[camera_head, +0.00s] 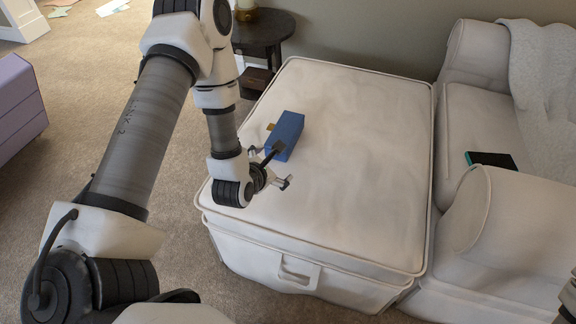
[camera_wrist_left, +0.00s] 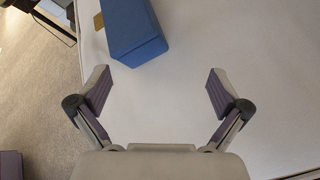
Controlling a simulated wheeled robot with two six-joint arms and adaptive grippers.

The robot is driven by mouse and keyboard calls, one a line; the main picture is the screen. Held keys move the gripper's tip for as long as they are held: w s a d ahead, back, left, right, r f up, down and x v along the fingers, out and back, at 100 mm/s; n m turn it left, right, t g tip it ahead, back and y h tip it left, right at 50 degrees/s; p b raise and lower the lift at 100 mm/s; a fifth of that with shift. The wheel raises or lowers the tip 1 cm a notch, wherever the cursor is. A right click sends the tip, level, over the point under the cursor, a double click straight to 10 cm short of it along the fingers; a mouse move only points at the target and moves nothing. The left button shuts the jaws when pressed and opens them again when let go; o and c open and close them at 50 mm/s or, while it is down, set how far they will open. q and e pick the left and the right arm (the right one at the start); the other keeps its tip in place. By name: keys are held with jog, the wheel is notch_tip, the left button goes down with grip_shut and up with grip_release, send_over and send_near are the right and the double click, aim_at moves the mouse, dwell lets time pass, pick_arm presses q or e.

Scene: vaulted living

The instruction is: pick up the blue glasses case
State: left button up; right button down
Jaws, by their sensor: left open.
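The blue glasses case (camera_head: 285,135) lies on the white ottoman (camera_head: 350,200), towards its left side. My left gripper (camera_head: 271,167) is just in front of the case, above the ottoman top. In the left wrist view the case (camera_wrist_left: 134,32) shows at the top, ahead of and apart from the fingertips. The left gripper (camera_wrist_left: 158,92) is open, with nothing between its fingers. My right gripper cannot be made out; only a bit of my own body shows at the lower right edge of the head view.
A small tan item (camera_head: 270,127) touches or sits beside the case's left side. A dark round side table (camera_head: 262,30) stands behind the ottoman. A white sofa (camera_head: 480,110) with a dark flat object (camera_head: 491,160) is at right. The ottoman's right half is clear.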

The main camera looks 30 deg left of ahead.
pick_arm(q)
jog(key=w+a+n+b, duration=0.1)
jog(key=n, duration=0.1)
jog(key=w+f+n+t, duration=0.1)
jog(key=n, duration=0.1)
jog(key=w+a+n+t+y+b, duration=0.1)
jog(key=n, duration=0.1)
jog(key=shift+a+f+b, duration=0.2)
jog(key=shift+a+b, duration=0.1)
jog(key=shift+a, duration=0.05)
jog(key=shift+n, duration=0.3)
jog(key=b+x, duration=0.2)
jog(key=x, duration=0.5)
jog(key=shift+a, duration=0.15)
jog(key=shift+r, duration=0.1)
pick_arm(e)
notch_tip(320, 180, down, 8)
jog(key=shift+r, duration=0.15)
pick_arm(q)
jog(key=c, duration=1.3)
